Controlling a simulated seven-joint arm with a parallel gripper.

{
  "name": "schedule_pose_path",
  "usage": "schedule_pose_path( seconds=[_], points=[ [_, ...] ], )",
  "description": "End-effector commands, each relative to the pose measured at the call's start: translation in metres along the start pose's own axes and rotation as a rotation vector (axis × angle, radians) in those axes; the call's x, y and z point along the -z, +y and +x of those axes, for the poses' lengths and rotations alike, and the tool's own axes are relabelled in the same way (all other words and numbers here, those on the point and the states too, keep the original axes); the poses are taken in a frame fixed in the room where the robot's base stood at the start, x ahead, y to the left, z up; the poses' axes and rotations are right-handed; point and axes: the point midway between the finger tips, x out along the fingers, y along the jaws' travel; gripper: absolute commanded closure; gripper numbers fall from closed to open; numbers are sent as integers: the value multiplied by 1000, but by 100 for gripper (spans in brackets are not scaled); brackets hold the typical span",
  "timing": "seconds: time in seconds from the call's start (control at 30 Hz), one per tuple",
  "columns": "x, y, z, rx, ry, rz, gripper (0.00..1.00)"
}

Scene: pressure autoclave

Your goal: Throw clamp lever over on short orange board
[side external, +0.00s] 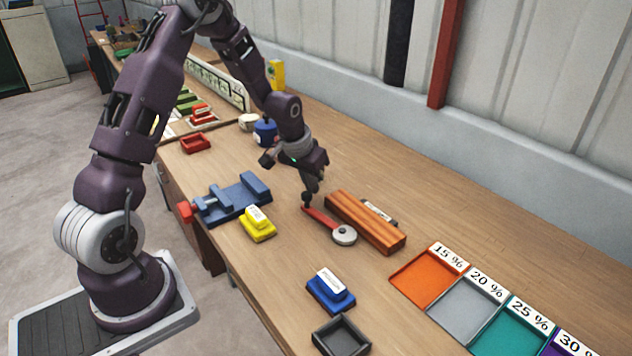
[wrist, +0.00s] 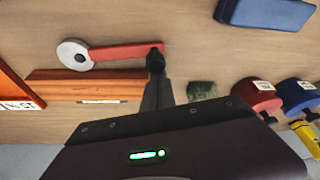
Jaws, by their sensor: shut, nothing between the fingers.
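The short orange board (side external: 366,222) lies on the bench; it also shows in the wrist view (wrist: 90,88). The clamp lever has a red arm (side external: 322,219) and a round grey-white hub (side external: 344,235). It lies beside the board's near long side, with its arm roughly parallel to the board. In the wrist view the red arm (wrist: 122,52) runs right from the hub (wrist: 75,54). My gripper (side external: 307,203) is shut and empty, pointing down at the free end of the red arm. The fingertips (wrist: 155,62) touch or nearly touch that end; I cannot tell which.
A blue vise (side external: 233,199) and a yellow block (side external: 257,224) stand left of the lever. A blue labelled block (side external: 331,291) and a dark tray (side external: 341,335) lie nearer. Coloured percent-marked trays (side external: 428,277) are at right.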

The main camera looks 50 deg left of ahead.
Motion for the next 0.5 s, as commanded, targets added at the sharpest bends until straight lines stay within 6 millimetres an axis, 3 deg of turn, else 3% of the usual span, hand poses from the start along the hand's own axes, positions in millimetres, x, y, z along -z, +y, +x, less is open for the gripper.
schedule_pose_path(
  seconds=[0.5],
  points=[
    [-56, -3, -20, 159, -1, -439, 100]
  ],
)
